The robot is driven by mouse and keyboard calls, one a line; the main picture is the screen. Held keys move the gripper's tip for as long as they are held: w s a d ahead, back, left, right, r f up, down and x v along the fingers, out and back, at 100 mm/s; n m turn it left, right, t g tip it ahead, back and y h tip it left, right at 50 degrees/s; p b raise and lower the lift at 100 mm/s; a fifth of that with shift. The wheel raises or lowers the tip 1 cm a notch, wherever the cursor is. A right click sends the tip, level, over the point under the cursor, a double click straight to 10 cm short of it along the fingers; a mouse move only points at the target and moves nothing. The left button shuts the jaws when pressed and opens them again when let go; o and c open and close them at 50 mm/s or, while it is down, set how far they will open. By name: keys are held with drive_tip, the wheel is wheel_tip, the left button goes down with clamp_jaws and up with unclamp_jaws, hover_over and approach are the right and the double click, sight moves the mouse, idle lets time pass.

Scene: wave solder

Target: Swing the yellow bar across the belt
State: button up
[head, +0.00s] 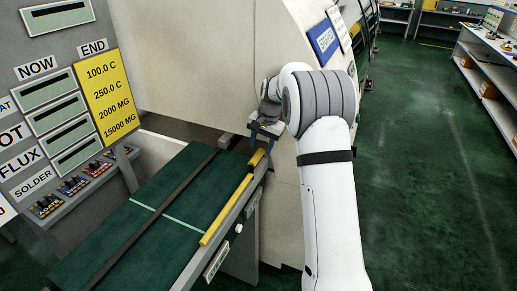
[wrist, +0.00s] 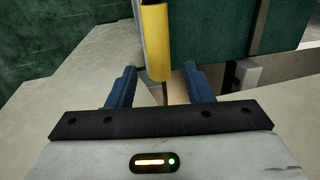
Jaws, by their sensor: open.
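The yellow bar (head: 226,210) lies lengthwise along the right edge of the green belt (head: 155,205), with a thicker yellow end piece (head: 257,158) at its far end. My gripper (head: 266,128) is by that far end, partly hidden by my arm. In the wrist view the yellow bar's end (wrist: 155,42) stands ahead of the two blue fingers of my gripper (wrist: 161,80). The fingers are apart with nothing held between them. I cannot tell how near the fingertips are to the bar. The green belt also shows behind the bar in the wrist view (wrist: 215,35).
A large cream machine housing (head: 195,60) stands behind the belt's far end. A grey panel with a yellow settings sign (head: 103,95) is at the left. A dark rail (head: 155,215) runs along the belt. Open green floor (head: 430,160) and shelves (head: 490,75) lie at the right.

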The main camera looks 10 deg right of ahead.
drive_tip(key=shift+w+a+f, duration=0.1)
drive_tip(key=shift+f, duration=0.65)
drive_tip(key=shift+w+a+f, duration=0.1)
drive_tip(key=shift+f, duration=0.6)
drive_tip(key=shift+c, duration=0.5)
clamp_jaws()
